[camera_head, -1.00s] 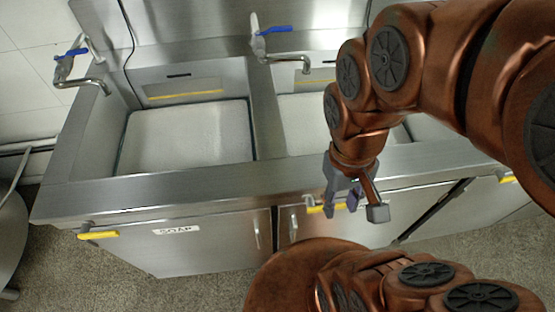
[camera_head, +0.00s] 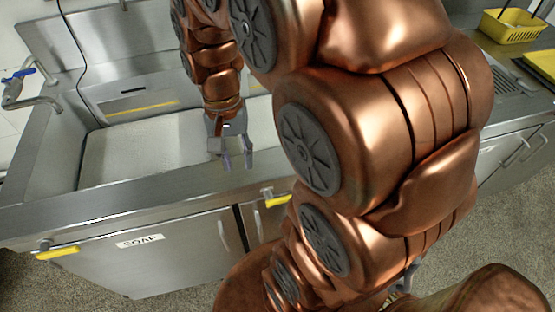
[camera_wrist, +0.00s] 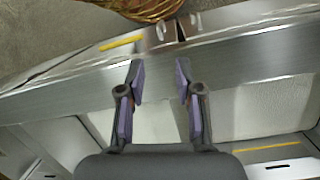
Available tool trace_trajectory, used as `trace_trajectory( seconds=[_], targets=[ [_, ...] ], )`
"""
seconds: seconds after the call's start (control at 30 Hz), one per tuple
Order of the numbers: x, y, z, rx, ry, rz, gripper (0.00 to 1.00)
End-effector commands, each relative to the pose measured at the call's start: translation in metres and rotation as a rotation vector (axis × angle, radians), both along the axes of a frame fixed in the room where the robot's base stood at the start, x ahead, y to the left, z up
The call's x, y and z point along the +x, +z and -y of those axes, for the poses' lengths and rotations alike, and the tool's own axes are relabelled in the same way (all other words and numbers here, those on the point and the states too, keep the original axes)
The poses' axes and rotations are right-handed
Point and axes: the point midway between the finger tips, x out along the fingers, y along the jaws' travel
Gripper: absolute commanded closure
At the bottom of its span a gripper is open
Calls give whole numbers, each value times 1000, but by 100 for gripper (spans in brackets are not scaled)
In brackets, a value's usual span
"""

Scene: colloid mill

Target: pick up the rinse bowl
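I cannot make out a rinse bowl in either current view; my arm hides much of the middle of the head view. My gripper (camera_head: 238,160) points downward near the front rim of the left sink (camera_head: 130,155), by the divider. It also shows in the wrist view (camera_wrist: 160,80), with its two purple-padded fingers apart and nothing between them. The metal counter rim lies beyond the fingers there.
A tap with a blue handle (camera_head: 18,75) stands at the left. Cabinet doors with a SOAP label (camera_head: 140,241) and a yellow handle (camera_head: 57,254) are below the rim. A yellow basket (camera_head: 513,25) sits on the counter at the far right.

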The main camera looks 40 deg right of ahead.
Motion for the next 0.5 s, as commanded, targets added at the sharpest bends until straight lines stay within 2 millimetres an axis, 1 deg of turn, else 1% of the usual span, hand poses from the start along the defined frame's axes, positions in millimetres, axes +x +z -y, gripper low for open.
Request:
trace_trajectory(
  seconds=[0.03, 0.1, 0.17, 0.3, 0.47, 0.5],
  targets=[
    [11, -8, 10, -6, -79, -14, 66],
    [27, -13, 24, -18, -191, -24, 66],
    [39, -20, 36, -25, -288, -37, 66],
    [66, -36, 68, -45, -510, -62, 66],
    [92, -59, 109, -68, -762, -97, 66],
    [97, -67, 119, -72, -825, -109, 66]
  ],
)
